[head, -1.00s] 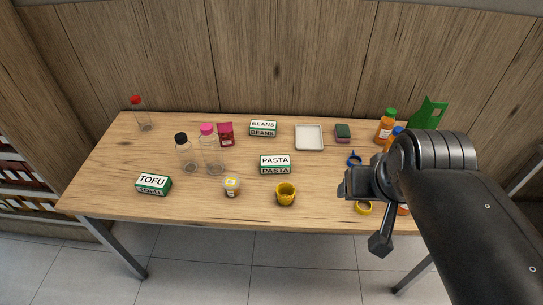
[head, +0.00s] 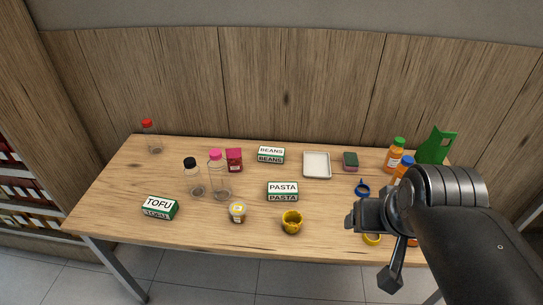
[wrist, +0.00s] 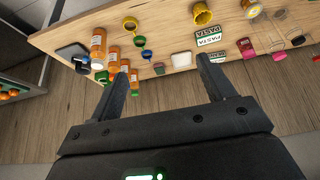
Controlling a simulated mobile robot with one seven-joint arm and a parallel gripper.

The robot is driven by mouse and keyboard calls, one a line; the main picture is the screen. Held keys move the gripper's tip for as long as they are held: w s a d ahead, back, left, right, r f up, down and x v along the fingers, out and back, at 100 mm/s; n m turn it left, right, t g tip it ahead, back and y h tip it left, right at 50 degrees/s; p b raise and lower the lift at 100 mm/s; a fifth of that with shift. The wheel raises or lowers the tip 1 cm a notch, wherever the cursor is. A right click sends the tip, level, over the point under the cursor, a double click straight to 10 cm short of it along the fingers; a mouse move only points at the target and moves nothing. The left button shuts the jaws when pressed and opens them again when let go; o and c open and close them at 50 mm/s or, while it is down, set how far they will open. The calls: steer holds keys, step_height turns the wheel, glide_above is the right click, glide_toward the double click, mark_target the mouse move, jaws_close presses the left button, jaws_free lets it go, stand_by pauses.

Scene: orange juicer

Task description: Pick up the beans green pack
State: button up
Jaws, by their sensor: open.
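The beans pack (head: 271,154) is a small box with a white top and green sides, lettered BEANS. It lies flat near the back middle of the table in the head view. My gripper (head: 352,217) is open and empty at the right, in front of the pack and well apart from it. In the wrist view, the two fingers of my gripper (wrist: 166,80) stand wide apart with nothing between them.
The pasta pack (head: 283,191) lies in front of the beans pack. A dark red pack (head: 234,160) stands just left of it and a white tray (head: 317,165) lies right. Bottles (head: 219,177) stand left; a yellow cup (head: 292,222) stands near the front edge. The wooden wall (head: 290,90) rises behind.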

steer(key=shift+o, duration=0.5)
steer(key=w+a+r+m+g+y, duration=0.1)
steer(key=w+a+r+m, duration=0.2)
steer(key=w, duration=0.6)
steer(key=w+a+r+m, duration=0.15)
steer(key=w+r, duration=0.25)
steer(key=w, duration=0.6)
steer(key=m+g+y, duration=0.3)
steer(key=m+g, duration=0.1)
steer(key=m, duration=1)
glide_above(275, 151)
steer(key=d, duration=0.4)
step_height(275, 151, down, 30)
steer(key=shift+y, duration=0.3)
steer(key=x, duration=1.1)
steer(key=shift+s+f, duration=0.2)
steer(key=shift+s, duration=0.2)
